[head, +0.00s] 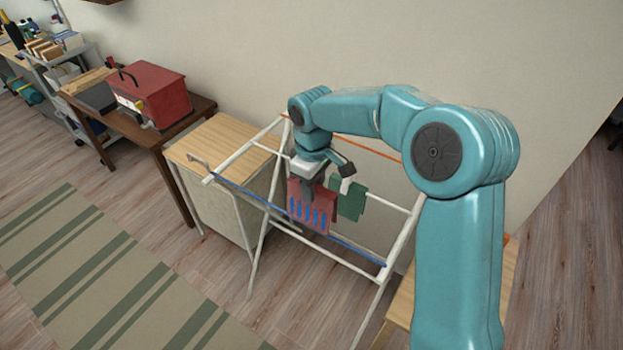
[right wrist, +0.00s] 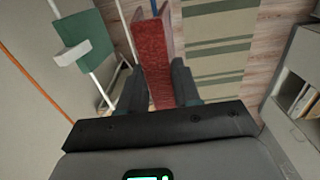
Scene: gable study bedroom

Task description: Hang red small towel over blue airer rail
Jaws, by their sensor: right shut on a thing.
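My right gripper (head: 308,186) is shut on the red small towel (head: 296,200), which also shows between the fingers in the right wrist view (right wrist: 152,65). The towel hangs down folded and has blue stripes on its lower part. The blue airer rail (head: 240,190) runs slantwise along the near side of the white airer. In the head view the towel covers part of this rail. I cannot tell whether the towel is over the rail or only in front of it. My left gripper is not in view.
A green cloth (head: 352,203) hangs on a white rail behind the towel. An orange rail (head: 370,148) runs at the back by the wall. A wooden-topped cabinet (head: 215,145) stands left of the airer. A striped rug (head: 100,265) covers open floor at the front left.

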